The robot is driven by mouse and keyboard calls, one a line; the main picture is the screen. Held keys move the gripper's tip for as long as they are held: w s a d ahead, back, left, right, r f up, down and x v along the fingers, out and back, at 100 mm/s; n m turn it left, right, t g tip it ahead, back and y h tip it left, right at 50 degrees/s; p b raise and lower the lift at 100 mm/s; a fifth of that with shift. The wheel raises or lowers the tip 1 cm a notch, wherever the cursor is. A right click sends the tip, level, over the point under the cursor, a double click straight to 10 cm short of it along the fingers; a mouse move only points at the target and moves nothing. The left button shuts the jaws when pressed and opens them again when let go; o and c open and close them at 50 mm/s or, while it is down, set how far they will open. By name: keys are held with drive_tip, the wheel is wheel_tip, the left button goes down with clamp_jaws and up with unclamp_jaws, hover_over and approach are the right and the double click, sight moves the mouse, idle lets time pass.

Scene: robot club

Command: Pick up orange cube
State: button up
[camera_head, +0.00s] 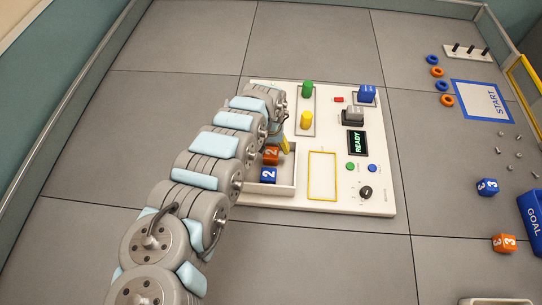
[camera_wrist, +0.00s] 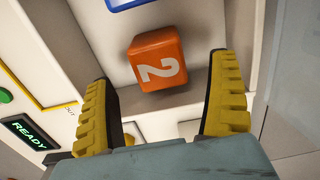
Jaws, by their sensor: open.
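The orange cube (camera_head: 271,156), marked with a white 2, lies in a white open tray (camera_head: 295,168) on the panel. In the wrist view, the orange cube (camera_wrist: 156,62) shows in the gap between the yellow fingertips of my gripper (camera_wrist: 161,72), with space on both sides. How far above it the fingertips are, I cannot tell. In the head view, my gripper (camera_head: 285,143) is over the tray's far part, mostly hidden by my arm. It is open and empty.
A blue cube (camera_head: 268,175) marked 2 is next to the orange one in the tray, whose walls stand close around.

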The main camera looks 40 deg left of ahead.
sight(271, 152)
drive_tip(key=shift+d+f, duration=0.2)
drive_tip(key=shift+f, duration=0.95)
drive_tip(key=shift+a+f+b, duration=0.15)
drive_tip(key=shift+f+b, duration=0.2)
drive_tip(key=shift+f, duration=0.05)
drive_tip(key=shift+c, duration=0.5)
drive_tip(key=c, duration=1.2)
drive_tip(key=shift+r, duration=0.15)
